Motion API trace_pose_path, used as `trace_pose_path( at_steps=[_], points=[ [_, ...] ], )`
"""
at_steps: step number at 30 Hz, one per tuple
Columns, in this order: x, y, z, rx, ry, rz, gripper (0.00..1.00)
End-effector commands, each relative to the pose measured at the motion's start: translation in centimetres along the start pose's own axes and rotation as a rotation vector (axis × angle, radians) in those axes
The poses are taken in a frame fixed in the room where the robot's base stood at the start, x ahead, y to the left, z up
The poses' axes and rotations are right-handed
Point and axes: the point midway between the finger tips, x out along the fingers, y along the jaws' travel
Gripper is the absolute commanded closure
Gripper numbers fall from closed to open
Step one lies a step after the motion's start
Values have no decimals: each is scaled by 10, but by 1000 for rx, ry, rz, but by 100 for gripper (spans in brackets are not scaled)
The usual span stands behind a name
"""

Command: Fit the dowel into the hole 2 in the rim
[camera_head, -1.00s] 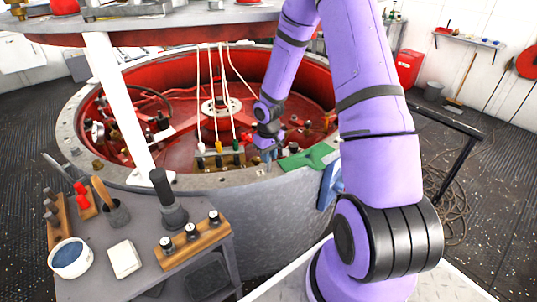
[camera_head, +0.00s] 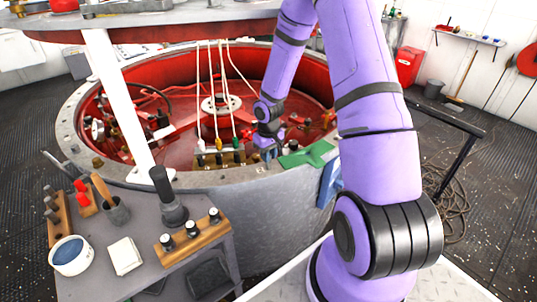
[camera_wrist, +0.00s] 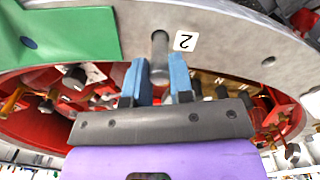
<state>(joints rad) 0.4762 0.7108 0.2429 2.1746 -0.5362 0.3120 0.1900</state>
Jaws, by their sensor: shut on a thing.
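My gripper (camera_wrist: 154,82) has blue fingers and is shut on a grey dowel (camera_wrist: 159,66) in the wrist view. The dowel's far end lies against the rim (camera_wrist: 225,42) beside a white label with a 2 (camera_wrist: 186,41). Hole 2 is hidden behind the dowel's end or in its shadow. I cannot tell whether the dowel is in the hole or only over it. In the head view my gripper (camera_head: 268,150) is over the near edge of the grey rim (camera_head: 205,179), and the dowel is too small to make out there.
A green cloth (camera_wrist: 70,38) lies over the rim near my gripper; it also shows in the head view (camera_head: 307,154). Another rim hole (camera_wrist: 268,61) is to the right. Hanging cords (camera_head: 213,95) and a white post (camera_head: 118,105) stand left of my arm. A tool cart (camera_head: 140,220) stands in front.

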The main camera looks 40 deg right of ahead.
Motion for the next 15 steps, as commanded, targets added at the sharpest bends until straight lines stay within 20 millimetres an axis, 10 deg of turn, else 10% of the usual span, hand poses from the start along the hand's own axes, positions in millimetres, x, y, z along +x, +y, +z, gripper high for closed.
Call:
trace_pose_path(
  at_steps=[15],
  points=[
    [8, 0, 0, 0, -1, 0, 100]
  ],
)
